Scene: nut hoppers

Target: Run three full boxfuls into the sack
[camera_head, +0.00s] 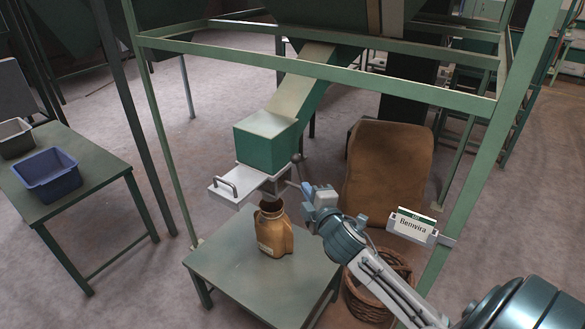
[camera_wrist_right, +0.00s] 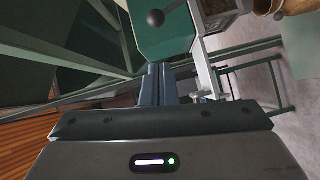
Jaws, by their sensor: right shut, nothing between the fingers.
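The green box (camera_head: 267,150) sits under the sloping chute (camera_head: 300,88), above a pale slide plate (camera_head: 225,193) with a handle. A brown sack (camera_head: 273,238) stands upright, its dark mouth open below the plate, on a small green table (camera_head: 218,262). My right gripper (camera_head: 306,188) is just right of the plate, near a lever with a dark ball knob (camera_head: 297,158). In the right wrist view its fingers (camera_wrist_right: 158,72) are together and empty, and the knob (camera_wrist_right: 155,18) shows beyond the tips in front of the green box (camera_wrist_right: 160,38). The box's contents are hidden. My left gripper is not in view.
A side table (camera_head: 85,180) at left holds a blue bin (camera_head: 47,174) and a grey bin (camera_head: 15,138). Green frame posts surround the chute. A label reading "Bomvira" (camera_head: 413,225) hangs on the right post. A wicker basket (camera_head: 368,300) and a large brown panel-like thing (camera_head: 388,170) stand at right.

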